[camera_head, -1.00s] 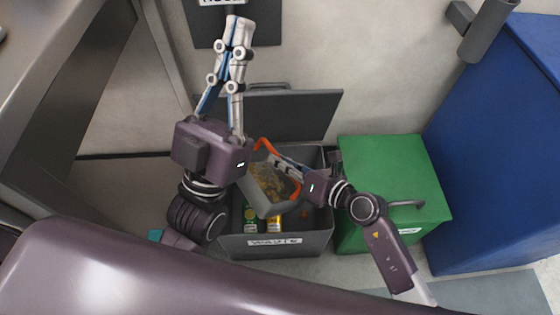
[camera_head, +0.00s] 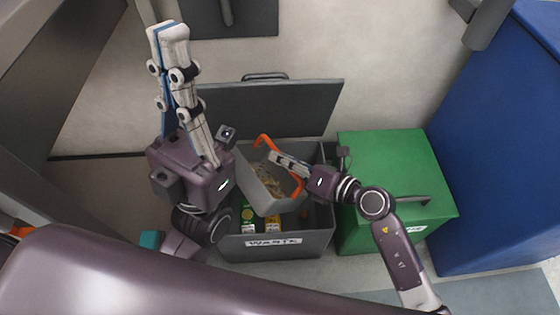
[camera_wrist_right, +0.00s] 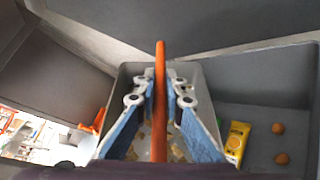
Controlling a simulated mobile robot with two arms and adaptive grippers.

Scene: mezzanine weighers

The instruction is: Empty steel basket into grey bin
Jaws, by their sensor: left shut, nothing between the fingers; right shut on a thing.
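The steel basket (camera_head: 262,202) is a grey tub with an orange handle (camera_head: 297,184). It hangs tilted in the mouth of the grey bin (camera_head: 290,245), which is labelled WASTE. Small pale yellow-brown bits show inside the basket, and also in the right wrist view between the fingers. My right gripper (camera_head: 282,161) is shut on the orange handle, which runs between its fingers in the right wrist view (camera_wrist_right: 160,100). My left gripper (camera_head: 168,32) is shut and empty, pointing up, left of the bin's raised lid (camera_head: 270,108).
In the bin lie a yellow carton (camera_wrist_right: 237,140), a green item (camera_head: 248,214) and round orange things (camera_wrist_right: 278,128). A green box (camera_head: 385,165) stands right of the bin, with a large blue container (camera_head: 500,150) beyond. The wall is close behind the lid.

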